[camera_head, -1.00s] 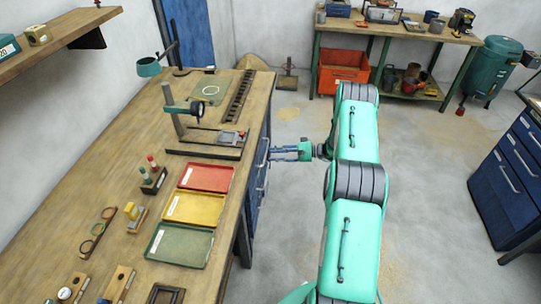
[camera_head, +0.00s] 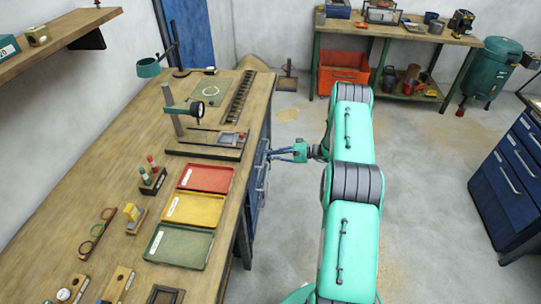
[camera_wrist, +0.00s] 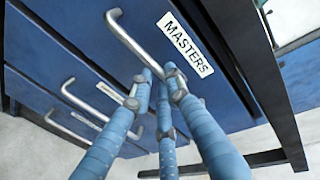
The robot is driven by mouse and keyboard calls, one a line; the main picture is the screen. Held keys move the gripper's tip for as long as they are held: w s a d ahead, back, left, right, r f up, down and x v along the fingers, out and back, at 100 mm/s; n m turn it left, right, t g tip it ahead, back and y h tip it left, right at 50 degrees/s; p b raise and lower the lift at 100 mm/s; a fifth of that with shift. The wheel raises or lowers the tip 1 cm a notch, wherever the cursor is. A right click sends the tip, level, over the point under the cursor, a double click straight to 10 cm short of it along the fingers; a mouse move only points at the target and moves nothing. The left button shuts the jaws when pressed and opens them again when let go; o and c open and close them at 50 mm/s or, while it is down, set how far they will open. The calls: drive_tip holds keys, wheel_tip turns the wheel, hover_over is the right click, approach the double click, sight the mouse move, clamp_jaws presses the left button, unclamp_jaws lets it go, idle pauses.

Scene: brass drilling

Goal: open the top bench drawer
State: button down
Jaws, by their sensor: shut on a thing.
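The bench (camera_head: 110,150) has blue drawers on its right side, seen at a steep angle from the head. In the wrist view the top drawer (camera_wrist: 215,92) has a blue front, a white "MASTERS" label (camera_wrist: 185,44) and a silver bar handle (camera_wrist: 128,38). My gripper (camera_wrist: 158,72) is shut on this handle near its lower end in the picture, and its fingers hide that end. In the head view my gripper (camera_head: 269,155) reaches left to the bench side. The drawer front looks about level with the bench front, though a small gap cannot be ruled out.
Lower drawers with silver handles (camera_wrist: 85,103) lie beside the top one in the wrist view. Red (camera_head: 207,178), yellow (camera_head: 193,208) and green trays (camera_head: 180,246) sit on the bench top. A blue cabinet (camera_head: 510,185) stands at right, with clear floor between.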

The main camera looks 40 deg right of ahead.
drive_tip(key=shift+s+d, duration=0.1)
drive_tip(key=shift+s, duration=0.05)
drive_tip(key=f+b+v, duration=0.2)
drive_tip(key=f+v, duration=0.1)
drive_tip(key=v, duration=1.2)
drive_tip(key=s+d+f+b+v, duration=0.1)
drive_tip(key=f+b+v, duration=0.1)
drive_tip(key=v, duration=1.4)
drive_tip(key=shift+s+d+f, duration=0.25)
drive_tip(key=shift+f, duration=0.6)
drive_tip(key=c, duration=1.7)
unclamp_jaws()
drive_tip(key=shift+o, duration=0.2)
drive_tip(key=v, duration=1.2)
